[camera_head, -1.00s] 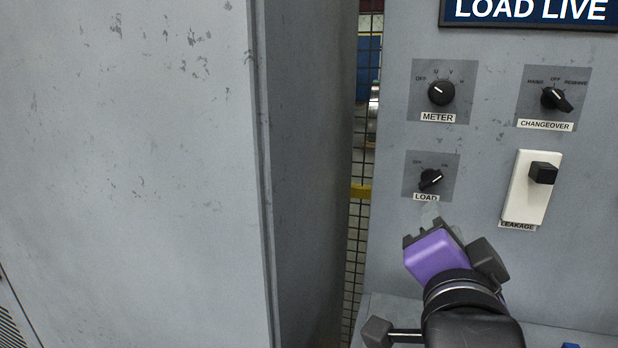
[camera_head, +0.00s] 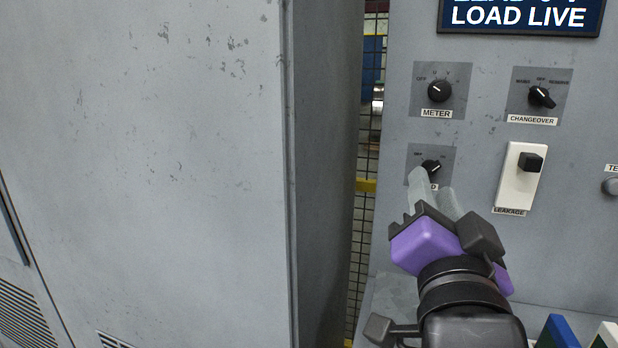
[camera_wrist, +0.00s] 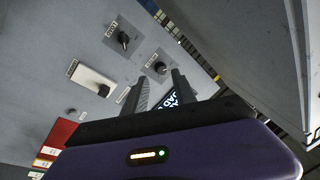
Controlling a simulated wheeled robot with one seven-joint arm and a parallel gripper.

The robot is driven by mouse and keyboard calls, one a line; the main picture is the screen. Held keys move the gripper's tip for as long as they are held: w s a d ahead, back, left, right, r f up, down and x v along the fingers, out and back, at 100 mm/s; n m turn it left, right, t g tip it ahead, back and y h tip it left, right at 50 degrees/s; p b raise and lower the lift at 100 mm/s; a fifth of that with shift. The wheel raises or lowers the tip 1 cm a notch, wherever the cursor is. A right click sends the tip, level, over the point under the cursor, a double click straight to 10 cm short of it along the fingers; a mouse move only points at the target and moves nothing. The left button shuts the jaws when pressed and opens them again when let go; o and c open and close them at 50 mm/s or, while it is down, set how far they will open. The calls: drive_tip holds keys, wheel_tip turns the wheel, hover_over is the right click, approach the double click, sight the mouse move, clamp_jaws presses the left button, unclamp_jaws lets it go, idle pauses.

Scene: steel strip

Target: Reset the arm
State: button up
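My gripper (camera_head: 432,182) is in front of the grey panel, its pale fingers overlapping the lower part of the LOAD switch plate in the head view. The fingers look apart and empty, with a gap between them in the wrist view (camera_wrist: 163,78). The black LOAD knob (camera_head: 431,166) shows just above the fingertips, and its label is partly hidden. In the wrist view the LOAD knob (camera_wrist: 123,38) stands clear of the fingers. I cannot tell from the head view how far the fingertips are from the panel.
The METER knob (camera_head: 438,91), CHANGEOVER knob (camera_head: 541,96) and white LEAKAGE switch (camera_head: 520,182) are on the panel. A LOAD LIVE display (camera_head: 520,17) is above. A grey cabinet (camera_head: 150,170) stands at left, with a narrow gap and mesh (camera_head: 366,215) between.

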drive_tip(key=s+a+f+n+t+y, duration=0.1)
drive_tip(key=s+f+n+y, duration=0.4)
drive_tip(key=f, duration=0.3)
drive_tip(key=s+a+f+n+y, duration=0.2)
drive_tip(key=s+f+n+y, duration=0.1)
drive_tip(key=s+f+n, duration=0.4)
drive_tip(key=s+d+f+m+g+h, duration=0.1)
drive_tip(key=s+d+f+g+h, duration=0.1)
drive_tip(key=s+f, duration=0.8)
drive_tip(key=s+d+f+m+g+h+p, duration=0.1)
drive_tip(key=s+d+f+g, duration=0.3)
drive_tip(key=s+f, duration=0.6)
drive_tip(key=s+d, duration=0.1)
drive_tip(key=s, duration=0.3)
drive_tip(key=shift+s+d+m+h, duration=0.2)
drive_tip(key=shift+d+m+h, duration=0.1)
drive_tip(key=shift+d+h, duration=0.1)
drive_tip(key=shift+f, duration=0.1)
